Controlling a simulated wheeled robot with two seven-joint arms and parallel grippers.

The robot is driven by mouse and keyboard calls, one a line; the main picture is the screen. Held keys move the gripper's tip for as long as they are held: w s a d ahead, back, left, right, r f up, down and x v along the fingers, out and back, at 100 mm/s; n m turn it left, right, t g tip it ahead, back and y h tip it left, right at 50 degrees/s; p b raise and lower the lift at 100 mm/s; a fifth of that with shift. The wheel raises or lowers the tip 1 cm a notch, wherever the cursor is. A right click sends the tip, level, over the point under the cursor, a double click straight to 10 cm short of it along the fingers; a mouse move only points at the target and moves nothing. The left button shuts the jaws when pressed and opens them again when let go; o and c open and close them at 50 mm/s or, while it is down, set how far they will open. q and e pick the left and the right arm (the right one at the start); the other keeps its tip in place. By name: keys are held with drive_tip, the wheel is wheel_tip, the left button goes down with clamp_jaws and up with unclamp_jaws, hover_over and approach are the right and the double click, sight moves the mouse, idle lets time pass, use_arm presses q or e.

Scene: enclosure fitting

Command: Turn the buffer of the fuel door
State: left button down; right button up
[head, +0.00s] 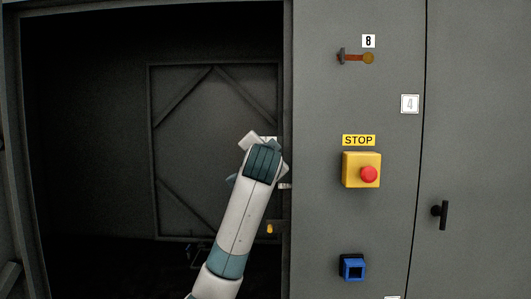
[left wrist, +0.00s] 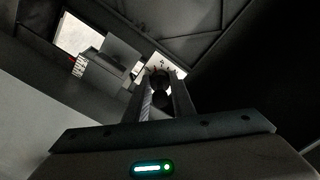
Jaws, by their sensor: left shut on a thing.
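My left arm reaches up into the dark open enclosure in the head view, and its wrist hides the left gripper's fingers there. In the left wrist view the left gripper (left wrist: 160,88) is shut on a small dark rounded piece, which I take to be the buffer (left wrist: 160,80). A pale plate with small dark marks shows just behind the fingertips. A dark panel with diagonal braces (head: 185,140) stands inside the enclosure; I cannot tell whether it is the fuel door. My right gripper is not in view.
Right of the opening, the grey front (head: 320,220) carries a small red-orange lever (head: 357,57), a yellow box with a red stop button (head: 369,174) and a blue square fitting (head: 352,267). A black handle (head: 442,214) is farther right. The opening's right edge is close to my wrist.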

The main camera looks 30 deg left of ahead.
use_arm(q)
drive_tip(key=shift+f, duration=0.2)
drive_tip(key=c, duration=1.5)
unclamp_jaws()
drive_tip(key=shift+r, duration=0.1)
drive_tip(key=shift+s, duration=0.1)
drive_tip(key=b+v, duration=0.5)
drive_tip(key=v, duration=1.2)
drive_tip(key=shift+s, duration=0.15)
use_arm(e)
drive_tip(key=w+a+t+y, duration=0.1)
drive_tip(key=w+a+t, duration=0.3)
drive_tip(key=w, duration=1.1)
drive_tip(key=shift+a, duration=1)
